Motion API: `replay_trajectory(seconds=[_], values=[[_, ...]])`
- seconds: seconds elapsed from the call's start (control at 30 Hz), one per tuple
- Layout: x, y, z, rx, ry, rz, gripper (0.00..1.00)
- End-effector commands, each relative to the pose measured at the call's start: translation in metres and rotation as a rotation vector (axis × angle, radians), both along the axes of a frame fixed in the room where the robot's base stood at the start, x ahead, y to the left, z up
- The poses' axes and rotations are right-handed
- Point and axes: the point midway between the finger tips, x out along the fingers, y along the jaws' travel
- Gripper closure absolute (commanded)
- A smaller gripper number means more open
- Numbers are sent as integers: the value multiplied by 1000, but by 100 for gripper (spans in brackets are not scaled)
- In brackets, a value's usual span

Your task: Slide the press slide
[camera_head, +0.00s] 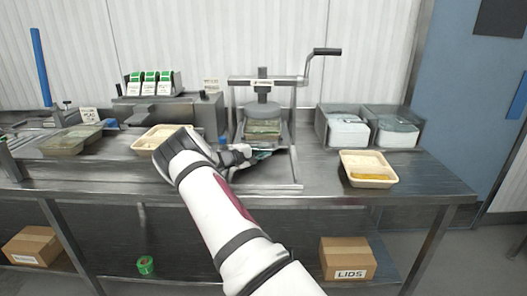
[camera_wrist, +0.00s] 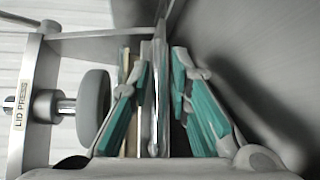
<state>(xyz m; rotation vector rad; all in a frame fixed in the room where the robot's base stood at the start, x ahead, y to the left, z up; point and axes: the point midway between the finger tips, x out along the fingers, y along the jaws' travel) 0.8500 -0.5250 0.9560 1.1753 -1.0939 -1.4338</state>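The lid press (camera_head: 268,82) stands at the middle of the bench, with a crank on its upper right and a round grey pad (camera_head: 262,110) above a greenish container (camera_head: 264,127). The pad also shows in the wrist view (camera_wrist: 93,106), beside the "LID PRESS" label. My gripper (camera_head: 262,153) is low at the front of the press. In the wrist view its teal-padded fingers (camera_wrist: 160,75) stand apart on either side of a thin upright metal edge (camera_wrist: 158,95), seemingly part of the press slide. Gaps show beside the edge. My gripper and arm partly hide the slide in the head view.
A cream tray (camera_head: 369,180) with yellow food lies right of the press; another (camera_head: 139,146) is partly behind my arm. Two bins (camera_head: 393,113) stand at the back right. A greenish tray (camera_head: 56,151) is at left.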

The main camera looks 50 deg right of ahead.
Motion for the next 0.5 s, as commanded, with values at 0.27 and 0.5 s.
replay_trajectory(seconds=[0.27,0.5], values=[[0,-3,0,0,0,1,82],[0,-3,0,0,0,0,100]])
